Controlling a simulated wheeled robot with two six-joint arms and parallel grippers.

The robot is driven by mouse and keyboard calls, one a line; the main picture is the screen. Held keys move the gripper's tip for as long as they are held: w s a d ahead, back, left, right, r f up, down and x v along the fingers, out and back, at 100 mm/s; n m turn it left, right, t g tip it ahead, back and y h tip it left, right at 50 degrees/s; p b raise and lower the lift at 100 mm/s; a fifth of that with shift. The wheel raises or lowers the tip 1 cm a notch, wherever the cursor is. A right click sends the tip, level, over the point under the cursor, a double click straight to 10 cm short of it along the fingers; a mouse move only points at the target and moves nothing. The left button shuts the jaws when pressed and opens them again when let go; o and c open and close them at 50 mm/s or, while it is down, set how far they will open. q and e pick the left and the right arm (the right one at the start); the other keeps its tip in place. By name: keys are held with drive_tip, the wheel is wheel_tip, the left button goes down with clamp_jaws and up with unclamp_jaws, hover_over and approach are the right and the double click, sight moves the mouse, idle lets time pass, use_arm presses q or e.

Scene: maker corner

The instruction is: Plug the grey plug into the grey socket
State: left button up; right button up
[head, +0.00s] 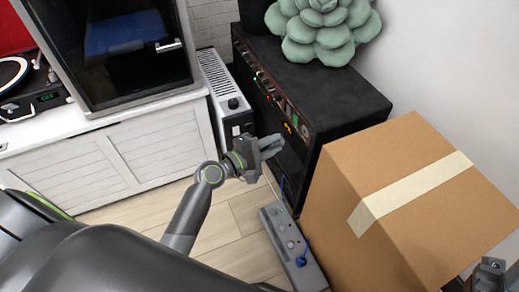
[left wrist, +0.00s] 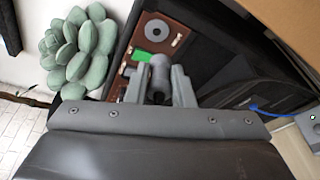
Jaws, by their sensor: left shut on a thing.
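My left gripper (head: 272,146) is shut on the grey plug, held in the air in front of the black cabinet's front panel. In the left wrist view the plug (left wrist: 160,72) shows as a rounded grey piece between the two fingers (left wrist: 163,84); its pins are hidden. A thin pale cord hangs below the gripper in the head view. A grey power strip (head: 284,228) lies on the floor below and slightly right of the gripper, apart from it. Its socket colours are hard to tell. My right gripper (head: 490,268) shows only partly at the lower right edge.
A cardboard box (head: 400,180) stands close right of the strip. A black cabinet (head: 325,95) with a green plant (head: 322,30) on top stands behind. A blue cable (head: 302,250) is at the strip's near end. A white heater (head: 222,90) and white sideboard (head: 130,150) stand left.

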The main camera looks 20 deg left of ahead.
sight(283, 141)
use_arm(q)
drive_tip(key=shift+w+r, duration=0.1)
drive_tip(key=shift+r, duration=0.1)
idle(0.3)
drive_tip(key=shift+w+d, duration=2)
idle(1.2)
drive_tip(key=shift+w+d, duration=0.4)
drive_tip(key=shift+w, duration=0.05)
idle(0.5)
drive_tip(key=o, duration=1)
